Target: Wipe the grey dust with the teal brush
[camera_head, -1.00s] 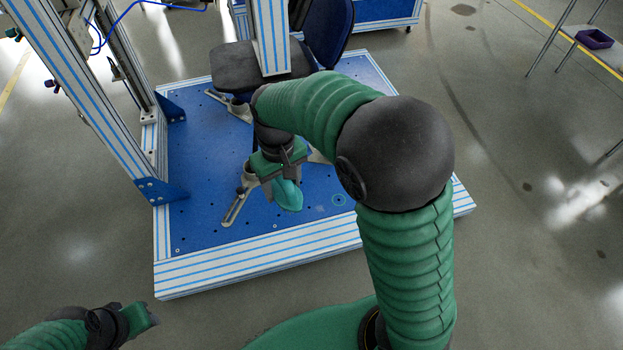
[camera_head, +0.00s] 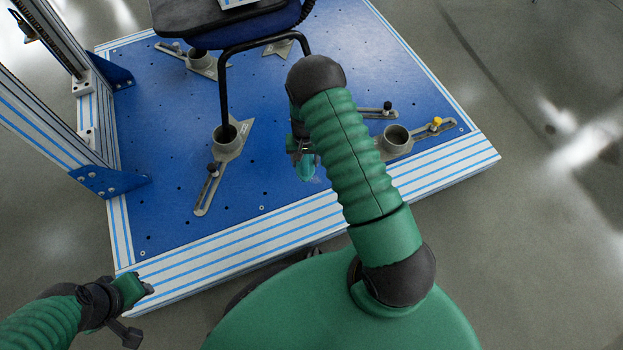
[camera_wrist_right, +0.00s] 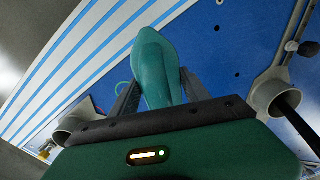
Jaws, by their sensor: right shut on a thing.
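The teal brush (camera_head: 306,168) is held by my right gripper (camera_head: 298,149), low over the front part of the blue platform (camera_head: 270,190). My forearm hides much of this gripper. In the right wrist view the brush (camera_wrist_right: 155,62) stands out between the two dark fingers of the right gripper (camera_wrist_right: 158,92), pointing toward the platform's striped edge. I cannot tell whether the brush touches the platform. I cannot make out the grey dust in the current views. My left gripper (camera_head: 138,290) is at the lower left, off the platform's front corner and apart from the brush; its jaw opening is unclear.
A chair (camera_head: 225,18) stands on the platform, one leg in a grey cup clamp (camera_head: 228,145). Another cup clamp (camera_head: 396,140) is right of my right arm. A striped frame post (camera_head: 45,120) rises at the left. The platform's front left is clear.

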